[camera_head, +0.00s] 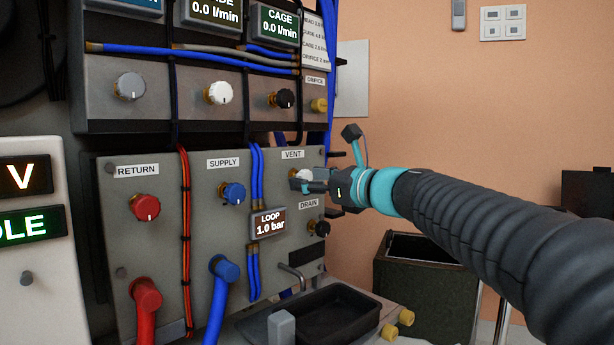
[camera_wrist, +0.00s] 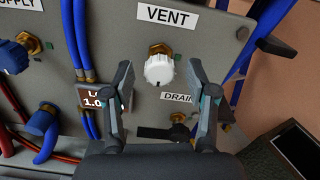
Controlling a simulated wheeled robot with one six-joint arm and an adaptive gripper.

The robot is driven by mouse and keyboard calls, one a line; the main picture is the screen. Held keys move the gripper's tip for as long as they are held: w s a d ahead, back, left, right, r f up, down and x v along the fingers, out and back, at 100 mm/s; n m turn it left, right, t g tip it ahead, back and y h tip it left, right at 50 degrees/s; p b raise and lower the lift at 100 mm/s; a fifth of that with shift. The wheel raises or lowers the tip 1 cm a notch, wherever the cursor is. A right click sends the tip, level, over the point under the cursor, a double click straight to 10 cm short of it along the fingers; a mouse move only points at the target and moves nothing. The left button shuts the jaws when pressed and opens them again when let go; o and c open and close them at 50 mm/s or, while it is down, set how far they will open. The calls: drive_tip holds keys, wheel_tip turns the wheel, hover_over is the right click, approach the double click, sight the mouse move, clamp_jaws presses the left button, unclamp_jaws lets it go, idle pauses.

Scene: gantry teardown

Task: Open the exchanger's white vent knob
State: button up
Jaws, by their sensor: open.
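The white vent knob (camera_wrist: 159,70) sits on a brass stem under the VENT label (camera_wrist: 168,17) on the grey exchanger panel. In the wrist view it lies between and just beyond my open fingers, with a gap on each side. My gripper (camera_wrist: 162,88) is open and empty. In the head view my gripper (camera_head: 318,182) is at the panel's right side, in front of the vent knob (camera_head: 304,175), and partly hides it. I cannot tell from the head view whether a finger touches the knob.
The black drain knob (camera_head: 319,228) is just below the vent. The LOOP display (camera_head: 268,223) reads 1.0 bar. Blue supply (camera_head: 234,193) and red return (camera_head: 146,207) knobs are to the left. A black tray (camera_head: 338,316) is below. Blue hoses (camera_wrist: 85,60) run beside my left finger.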

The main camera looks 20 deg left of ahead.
drive_tip(key=shift+x, duration=0.9)
clamp_jaws()
